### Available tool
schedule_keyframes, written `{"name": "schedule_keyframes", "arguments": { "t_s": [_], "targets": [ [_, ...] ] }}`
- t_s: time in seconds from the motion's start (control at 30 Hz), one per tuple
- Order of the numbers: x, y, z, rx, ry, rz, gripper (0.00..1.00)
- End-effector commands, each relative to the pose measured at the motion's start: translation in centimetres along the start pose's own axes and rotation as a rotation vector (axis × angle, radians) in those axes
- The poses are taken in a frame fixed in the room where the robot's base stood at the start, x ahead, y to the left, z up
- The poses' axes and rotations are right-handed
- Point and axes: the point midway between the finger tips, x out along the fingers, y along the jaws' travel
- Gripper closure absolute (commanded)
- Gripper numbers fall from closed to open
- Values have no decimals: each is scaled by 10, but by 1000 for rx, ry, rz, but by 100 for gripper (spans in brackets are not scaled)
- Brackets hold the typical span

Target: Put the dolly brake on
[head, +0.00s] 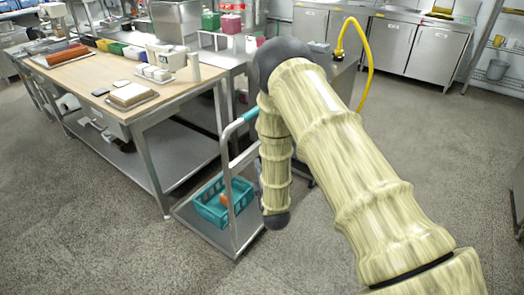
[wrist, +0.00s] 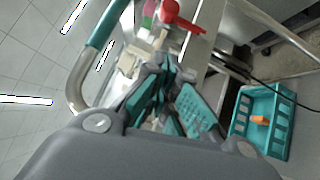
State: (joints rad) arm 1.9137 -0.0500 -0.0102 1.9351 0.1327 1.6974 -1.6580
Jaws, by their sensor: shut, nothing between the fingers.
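The dolly (head: 207,231) is a low grey platform with an upright tubular handle and a teal grip (head: 241,122), beside the wooden-topped table. Its handle also shows at the left of the wrist view (wrist: 104,25). My gripper (wrist: 160,78) is shut and empty, with the handle to its left in that view. In the head view my arm hangs over the dolly's right side and hides most of the gripper. I cannot make out the dolly's brake in either view; my arm covers part of the deck.
A teal basket (head: 211,212) with an orange item stands on the deck and shows in the wrist view (wrist: 282,125). The table (head: 85,74) borders the dolly on the left. A yellow hose (head: 369,55) rises behind my arm. A red object (wrist: 180,18) shows beyond the fingers. Front floor is clear.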

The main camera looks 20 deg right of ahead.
Motion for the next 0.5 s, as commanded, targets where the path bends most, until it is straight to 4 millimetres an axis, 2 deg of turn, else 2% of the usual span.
{"name": "schedule_keyframes", "arguments": {
  "t_s": [0.17, 0.5],
  "targets": [
    [21, 1, 1, 1, -2, 2, 100],
    [78, 2, 1, 2, -3, 2, 100]
  ]
}}
